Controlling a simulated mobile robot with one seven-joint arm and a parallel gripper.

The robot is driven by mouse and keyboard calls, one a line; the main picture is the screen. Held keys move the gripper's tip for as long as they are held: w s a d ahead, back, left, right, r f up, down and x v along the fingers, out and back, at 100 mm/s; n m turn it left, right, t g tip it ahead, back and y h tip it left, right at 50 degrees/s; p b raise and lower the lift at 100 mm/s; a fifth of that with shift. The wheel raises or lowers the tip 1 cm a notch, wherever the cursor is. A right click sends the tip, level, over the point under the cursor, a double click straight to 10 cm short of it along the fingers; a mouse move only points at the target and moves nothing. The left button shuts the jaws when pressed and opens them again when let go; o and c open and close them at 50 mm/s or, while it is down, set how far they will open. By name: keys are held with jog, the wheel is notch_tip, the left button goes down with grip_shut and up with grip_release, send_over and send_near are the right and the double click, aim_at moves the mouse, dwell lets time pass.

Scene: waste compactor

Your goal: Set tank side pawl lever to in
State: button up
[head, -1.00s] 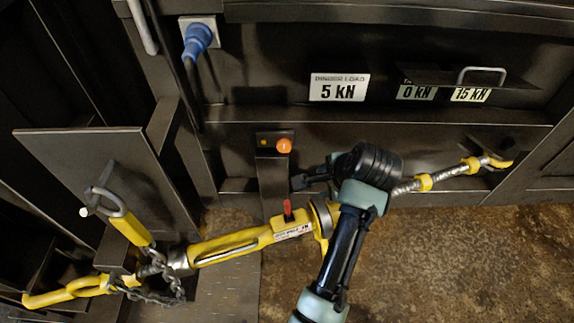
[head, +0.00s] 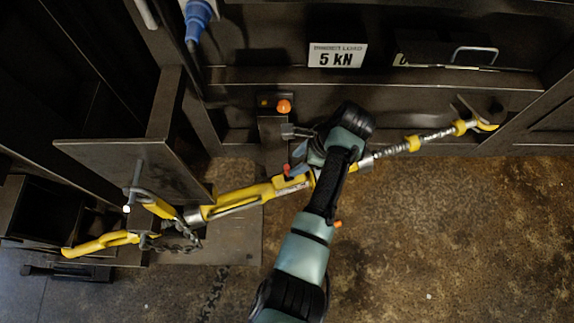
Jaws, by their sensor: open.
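A yellow ratchet turnbuckle (head: 238,198) runs from the lower left to the upper right across the front of the dark machine. A small red lever (head: 287,170) sits on its body near the ratchet head, which my arm partly covers. I take this red lever to be the pawl lever; its in or out position is too small to tell. My gripper (head: 291,133) is open, just above and beside the red lever in the picture. Its fingers point left, and I see nothing between them. Whether it touches the lever is unclear.
An orange knob (head: 284,106) on a dark post stands just above my gripper. A chain (head: 180,238) hangs by the turnbuckle's left end, near an upright dark plate (head: 120,160). A "5 kN" sign (head: 338,55) is on the machine. The brown floor (head: 450,230) at right is clear.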

aim_at(287, 169)
jog(key=b+x, duration=0.1)
jog(key=x, duration=0.6)
jog(key=shift+w+f, duration=0.1)
grip_shut()
dwell(1.2)
